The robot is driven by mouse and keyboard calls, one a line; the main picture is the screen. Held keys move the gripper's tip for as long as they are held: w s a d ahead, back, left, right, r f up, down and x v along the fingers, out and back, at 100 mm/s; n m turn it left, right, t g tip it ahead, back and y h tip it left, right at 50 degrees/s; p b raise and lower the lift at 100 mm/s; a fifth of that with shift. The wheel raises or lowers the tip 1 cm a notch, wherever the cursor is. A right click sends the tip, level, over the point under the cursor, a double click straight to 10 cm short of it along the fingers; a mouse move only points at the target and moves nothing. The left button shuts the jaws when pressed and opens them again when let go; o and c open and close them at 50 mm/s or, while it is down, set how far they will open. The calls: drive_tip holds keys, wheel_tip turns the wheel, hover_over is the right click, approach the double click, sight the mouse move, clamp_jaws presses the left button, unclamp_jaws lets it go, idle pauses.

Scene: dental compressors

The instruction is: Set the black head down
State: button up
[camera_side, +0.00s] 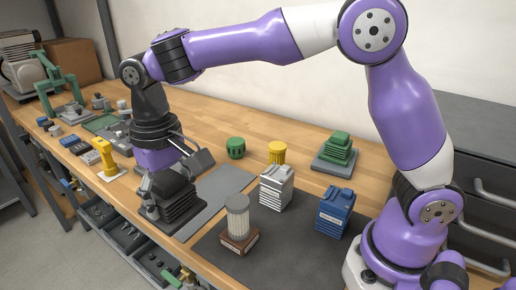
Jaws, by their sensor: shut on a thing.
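The black head (171,196) is a dark ribbed block near the front edge of the wooden bench, left of the middle in the side view. My gripper (176,172) points down over it and is shut on its upper part. The head's wide dark base is low, at the left end of the light grey mat (222,190). I cannot tell whether the base touches the surface. My gripper hides part of the head's top.
A pale cylinder (238,218) on a brown base, a silver finned block (276,186) and a blue block (334,211) stand to the right. Green (236,148) and yellow (277,152) caps and a green ribbed head (337,149) stand behind. A yellow upright part (105,157) is left.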

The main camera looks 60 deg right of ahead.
drive_tip(key=shift+a+f, duration=0.2)
drive_tip(key=w+d+f, duration=0.4)
drive_tip(key=w+d, duration=0.1)
drive_tip(key=w+d+f, duration=0.2)
drive_tip(key=shift+w+d+f, duration=0.15)
drive_tip(key=shift+d+f, duration=0.05)
drive_tip(key=shift+d, duration=0.2)
drive_tip(key=shift+f, duration=2.05)
drive_tip(key=shift+f, duration=0.15)
drive_tip(key=o, duration=1.3)
